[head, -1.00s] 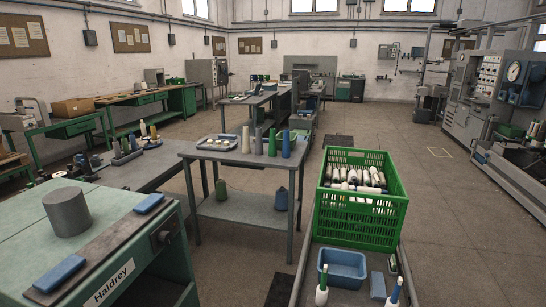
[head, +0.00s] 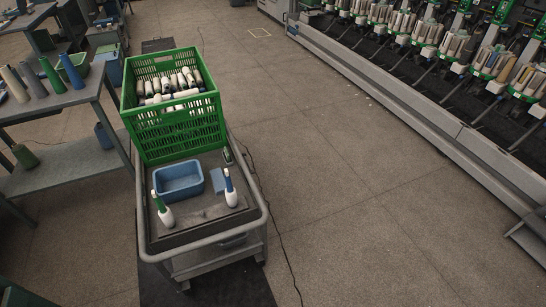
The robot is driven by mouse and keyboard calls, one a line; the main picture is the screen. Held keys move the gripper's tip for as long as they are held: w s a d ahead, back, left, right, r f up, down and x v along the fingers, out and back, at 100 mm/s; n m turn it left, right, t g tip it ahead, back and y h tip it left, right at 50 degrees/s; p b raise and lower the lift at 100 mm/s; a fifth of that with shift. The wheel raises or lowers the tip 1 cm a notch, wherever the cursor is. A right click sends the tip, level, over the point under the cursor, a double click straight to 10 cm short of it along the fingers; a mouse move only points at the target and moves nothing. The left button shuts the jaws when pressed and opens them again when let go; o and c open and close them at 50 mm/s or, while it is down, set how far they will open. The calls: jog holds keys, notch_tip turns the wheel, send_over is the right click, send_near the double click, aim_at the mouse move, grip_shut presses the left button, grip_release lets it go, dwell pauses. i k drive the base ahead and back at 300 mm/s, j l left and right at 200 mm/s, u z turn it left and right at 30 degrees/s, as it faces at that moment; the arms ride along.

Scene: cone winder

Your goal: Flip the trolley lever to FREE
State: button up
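The trolley (head: 154,257) stands at the left of the middle in the head view, with a grey rimmed top and a lower part showing beneath its front end. A wheel (head: 184,286) shows low at its front left. I cannot make out the trolley lever or any FREE marking at this size. My gripper is not in view.
On the trolley are a green crate (head: 181,137) of bobbins, a blue tub (head: 179,182) and two white bottle-like items (head: 231,191) (head: 164,211). A table (head: 62,101) with cones stands left. A dark cable (head: 285,257) runs along the floor. Open floor (head: 380,220) lies right, before the winder (head: 440,120).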

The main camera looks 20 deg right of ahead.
aim_at(244, 155)
jog(key=i+l+u, duration=0.1)
jog(key=i, duration=0.65)
jog(key=i+l, duration=0.15)
jog(key=i, duration=0.65)
jog(key=i+j, duration=0.15)
jog(key=j, duration=0.15)
jog(key=i+j, duration=0.15)
jog(key=j, duration=0.15)
jog(key=u, duration=0.05)
